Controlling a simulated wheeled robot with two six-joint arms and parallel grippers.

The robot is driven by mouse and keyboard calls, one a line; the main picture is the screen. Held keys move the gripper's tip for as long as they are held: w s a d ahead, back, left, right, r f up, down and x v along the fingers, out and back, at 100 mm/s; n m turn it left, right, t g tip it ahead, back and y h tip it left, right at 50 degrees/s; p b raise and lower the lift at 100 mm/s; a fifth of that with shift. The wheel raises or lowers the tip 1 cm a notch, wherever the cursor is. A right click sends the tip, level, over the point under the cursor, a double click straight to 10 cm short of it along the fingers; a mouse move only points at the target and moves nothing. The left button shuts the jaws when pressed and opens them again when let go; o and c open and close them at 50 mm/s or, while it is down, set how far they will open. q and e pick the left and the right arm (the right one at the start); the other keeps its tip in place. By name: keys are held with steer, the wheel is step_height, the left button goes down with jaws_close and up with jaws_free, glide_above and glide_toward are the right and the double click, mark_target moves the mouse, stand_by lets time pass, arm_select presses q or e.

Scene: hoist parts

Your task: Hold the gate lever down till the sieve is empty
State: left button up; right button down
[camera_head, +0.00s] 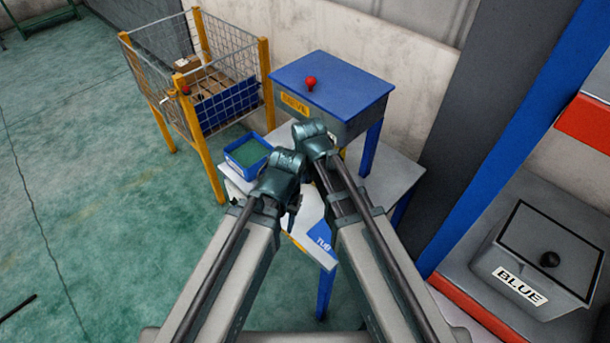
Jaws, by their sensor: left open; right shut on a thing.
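The sieve (335,83) is a blue-topped box with a red knob (310,83) on its lid and a yellow label on its front. Its inside is hidden, so I cannot see how full it is. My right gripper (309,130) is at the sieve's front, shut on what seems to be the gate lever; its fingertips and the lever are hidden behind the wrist. My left gripper (293,207) is lower and nearer, open, over the white table (395,172). A blue label reading TUB (321,236) is on the table's near corner; I cannot make out a tub.
A small blue tray with a green inside (247,153) sits at the table's left. A wire cage with yellow posts (205,85) holds boxes behind it. At right stand a blue post (500,135) and a grey bin labelled BLUE (530,262). The left floor is mostly clear.

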steer(key=shift+s+d+f, duration=0.1)
steer(key=shift+s+f, duration=0.05)
steer(key=shift+f, duration=0.05)
stand_by(0.5)
steer(key=p+v, duration=1.4)
steer(key=shift+w, duration=0.2)
steer(key=shift+r, duration=0.1)
